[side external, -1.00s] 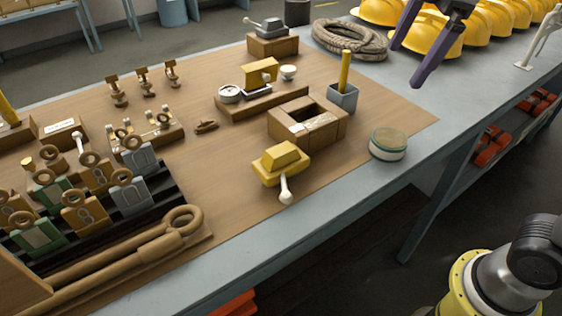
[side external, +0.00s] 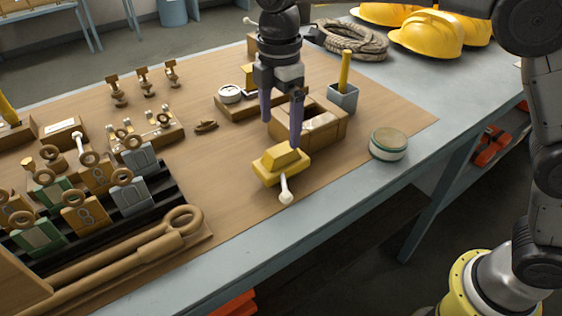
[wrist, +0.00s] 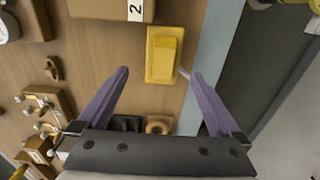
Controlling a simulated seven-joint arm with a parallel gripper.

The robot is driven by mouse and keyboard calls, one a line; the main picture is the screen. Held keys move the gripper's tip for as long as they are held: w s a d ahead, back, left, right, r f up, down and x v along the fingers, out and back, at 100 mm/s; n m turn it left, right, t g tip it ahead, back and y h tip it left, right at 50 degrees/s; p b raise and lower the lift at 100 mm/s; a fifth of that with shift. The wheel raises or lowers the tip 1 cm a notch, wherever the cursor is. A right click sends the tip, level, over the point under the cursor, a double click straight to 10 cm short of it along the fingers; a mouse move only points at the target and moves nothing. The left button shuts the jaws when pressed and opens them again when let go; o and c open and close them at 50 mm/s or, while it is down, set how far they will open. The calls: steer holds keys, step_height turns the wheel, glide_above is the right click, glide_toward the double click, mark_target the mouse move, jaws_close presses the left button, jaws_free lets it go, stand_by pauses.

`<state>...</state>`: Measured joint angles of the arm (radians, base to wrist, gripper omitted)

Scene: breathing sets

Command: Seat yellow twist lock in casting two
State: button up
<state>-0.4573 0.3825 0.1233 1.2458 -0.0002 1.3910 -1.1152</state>
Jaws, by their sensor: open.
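The yellow twist lock (side external: 281,165) lies on the brown work board, its pale lever pointing toward the front edge. It also shows in the wrist view (wrist: 163,55), between and beyond my fingertips. Casting two is the brown open-topped block (side external: 325,134) just behind the lock; its label "2" shows in the wrist view (wrist: 135,10). The casting's opening is partly hidden by my gripper in the side view. My gripper (side external: 282,132) is open and empty, pointing down above the lock with its purple fingers apart.
A round green-topped tin (side external: 388,145) and a grey cup with a yellow stick (side external: 343,96) stand right of the casting. A rack of tagged padlock-like pieces (side external: 100,190) and a long brown tool (side external: 130,255) lie left. The board's front edge is close.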

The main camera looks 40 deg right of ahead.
mark_target(280, 149)
step_height(280, 149, down, 4)
steer(key=shift+r, duration=0.25)
steer(key=f, duration=0.5)
steer(key=shift+s, duration=0.25)
jaws_close()
steer(key=shift+a+r, duration=0.1)
steer(key=shift+r, duration=0.05)
